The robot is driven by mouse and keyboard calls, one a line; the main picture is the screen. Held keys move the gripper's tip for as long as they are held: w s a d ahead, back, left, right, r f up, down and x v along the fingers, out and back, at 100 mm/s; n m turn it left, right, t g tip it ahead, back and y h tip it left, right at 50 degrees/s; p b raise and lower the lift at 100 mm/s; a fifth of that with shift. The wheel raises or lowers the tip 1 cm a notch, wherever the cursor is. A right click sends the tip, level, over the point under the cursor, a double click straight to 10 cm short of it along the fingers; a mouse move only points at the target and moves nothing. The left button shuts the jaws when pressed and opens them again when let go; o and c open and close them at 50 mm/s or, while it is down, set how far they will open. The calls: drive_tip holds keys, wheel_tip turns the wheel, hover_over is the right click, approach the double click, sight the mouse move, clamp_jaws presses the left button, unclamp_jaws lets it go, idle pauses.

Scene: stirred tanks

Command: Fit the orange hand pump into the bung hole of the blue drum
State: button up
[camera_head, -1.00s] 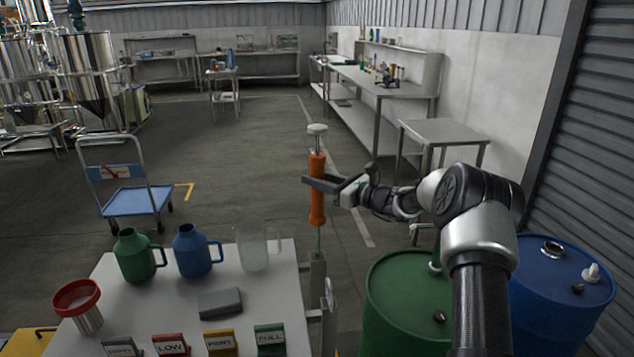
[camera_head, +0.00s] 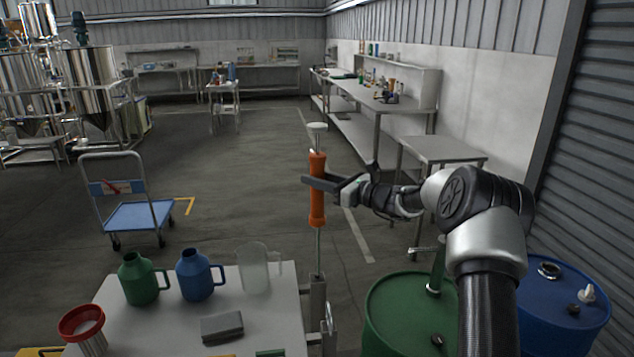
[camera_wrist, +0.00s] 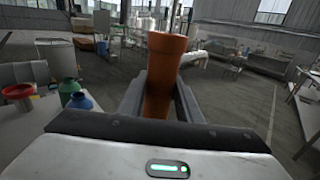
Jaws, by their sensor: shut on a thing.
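The orange hand pump (camera_head: 317,205) stands upright in the air, with a white knob on top and a thin tube below. My gripper (camera_head: 318,182) is shut on its orange body. In the wrist view the orange body (camera_wrist: 166,75) sits between the two dark fingers. The tube's lower end meets a grey metal post or holder at the table's right edge; I cannot tell whether it is inside or in front of it. The blue drum (camera_head: 560,300) is at the lower right, partly hidden by my arm. Its open round bung hole (camera_head: 548,270) shows on top.
A green drum (camera_head: 392,310) with a green fitting stands between the table and the blue drum. The white table (camera_head: 255,310) holds a green jug (camera_head: 140,280), a blue jug (camera_head: 196,275), a clear jug (camera_head: 253,270) and a red-rimmed cup (camera_head: 82,325). A blue trolley (camera_head: 138,214) stands left.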

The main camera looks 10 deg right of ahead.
drive_tip(key=shift+r+p, duration=3.45)
drive_tip(key=shift+r, duration=2.5)
